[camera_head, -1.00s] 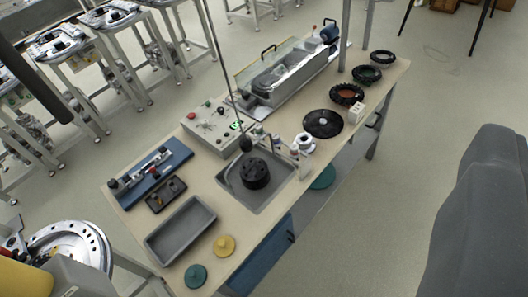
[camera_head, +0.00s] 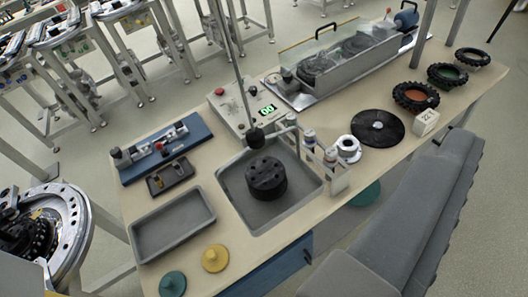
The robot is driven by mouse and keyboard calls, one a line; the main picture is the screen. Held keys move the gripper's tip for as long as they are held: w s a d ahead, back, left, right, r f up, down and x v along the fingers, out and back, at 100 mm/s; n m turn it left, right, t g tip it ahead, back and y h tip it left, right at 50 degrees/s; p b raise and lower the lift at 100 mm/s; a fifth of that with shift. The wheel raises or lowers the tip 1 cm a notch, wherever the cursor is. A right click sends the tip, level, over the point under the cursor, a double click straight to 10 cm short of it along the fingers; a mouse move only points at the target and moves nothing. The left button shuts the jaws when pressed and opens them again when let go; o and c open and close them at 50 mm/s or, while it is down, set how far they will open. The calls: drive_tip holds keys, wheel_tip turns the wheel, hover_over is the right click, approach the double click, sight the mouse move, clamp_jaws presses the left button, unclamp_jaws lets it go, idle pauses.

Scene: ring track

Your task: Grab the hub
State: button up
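A black round block with holes in its top (camera_head: 266,178), which looks like a hub, sits upright in the square grey basin (camera_head: 232,208) in the middle of the bench. A white ring-shaped part (camera_head: 348,147) stands to the right of the basin; I cannot be sure which of these the task calls the hub.
A blue fixture (camera_head: 165,148), an empty grey tray (camera_head: 172,224) and yellow (camera_head: 215,258) and green (camera_head: 172,284) knobs occupy the left. A thin post and tap rise by the basin. A black disc (camera_head: 377,128), block marked 221 (camera_head: 425,121) and several tyre-like rings line the right.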

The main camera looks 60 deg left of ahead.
drive_tip(key=w+a+f+n+g+y+b, duration=0.1)
drive_tip(key=a+f+y, duration=0.1)
drive_tip(key=a+f, duration=0.45)
drive_tip(key=w+a+f+n+y+b, duration=0.15)
drive_tip(key=a+f, duration=0.25)
drive_tip(key=f, duration=0.5)
drive_tip(key=n+g+y+b, duration=0.1)
drive_tip(key=n+g+y, duration=0.2)
approach(263, 178)
drive_tip(key=x, duration=0.6)
drive_tip(key=shift+w+f, duration=0.1)
drive_tip(key=shift+w, duration=0.15)
drive_tip(key=shift+b+x, duration=0.55)
drive_tip(key=shift+x, duration=2)
drive_tip(key=shift+s+a, duration=0.1)
drive_tip(key=c, duration=1.5)
